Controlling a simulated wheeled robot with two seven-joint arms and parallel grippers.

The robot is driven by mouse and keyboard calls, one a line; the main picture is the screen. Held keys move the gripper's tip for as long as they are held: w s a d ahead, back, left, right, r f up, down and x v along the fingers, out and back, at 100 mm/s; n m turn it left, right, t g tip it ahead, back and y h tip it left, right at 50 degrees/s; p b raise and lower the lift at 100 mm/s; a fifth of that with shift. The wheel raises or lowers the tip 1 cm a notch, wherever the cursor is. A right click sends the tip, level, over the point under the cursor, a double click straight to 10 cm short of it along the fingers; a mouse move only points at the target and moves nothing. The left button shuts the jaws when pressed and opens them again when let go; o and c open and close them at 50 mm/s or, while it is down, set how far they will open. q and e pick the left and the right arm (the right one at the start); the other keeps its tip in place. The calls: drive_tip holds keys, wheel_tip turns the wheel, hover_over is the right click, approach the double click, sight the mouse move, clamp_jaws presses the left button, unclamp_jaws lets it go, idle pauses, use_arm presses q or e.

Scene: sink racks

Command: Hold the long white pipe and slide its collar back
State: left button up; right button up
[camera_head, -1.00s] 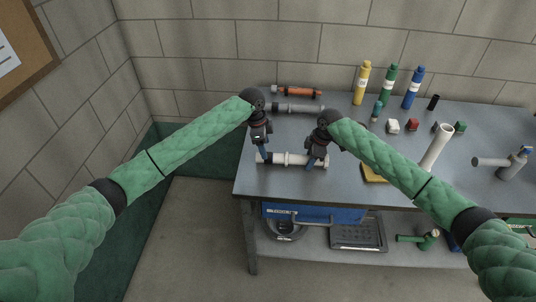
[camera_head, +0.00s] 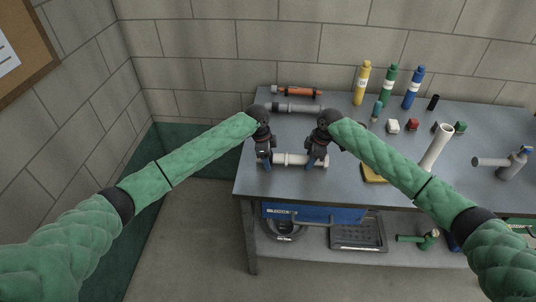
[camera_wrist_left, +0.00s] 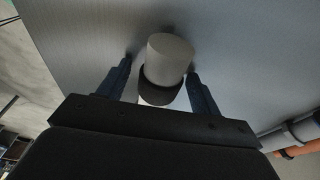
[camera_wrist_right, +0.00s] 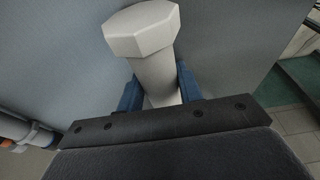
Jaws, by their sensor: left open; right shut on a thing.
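The long white pipe (camera_head: 294,160) lies across the table's front left, with a thicker ring near its middle. My right gripper (camera_head: 312,165) is shut on it near its right end; the right wrist view shows a wider hexagonal white end (camera_wrist_right: 142,30) beyond the blue fingers. My left gripper (camera_head: 266,165) is open around the pipe's left end. I cannot tell which thick part is the collar. The fingers hide parts of the pipe.
A grey pipe (camera_head: 298,107) and an orange tube (camera_head: 298,91) lie behind. Bottles, small blocks and an upright white tube (camera_head: 437,148) stand to the right. A yellow item (camera_head: 374,175) lies near the front edge. The table between is clear.

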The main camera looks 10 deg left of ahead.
use_arm(q)
drive_tip(key=c, duration=0.9)
drive_tip(key=shift+c, duration=0.2)
drive_tip(key=shift+a, duration=1.45)
drive_tip(key=o, duration=0.9)
drive_tip(key=shift+o, duration=0.2)
drive_tip(key=shift+r, duration=0.1)
drive_tip(key=shift+r, duration=3.45)
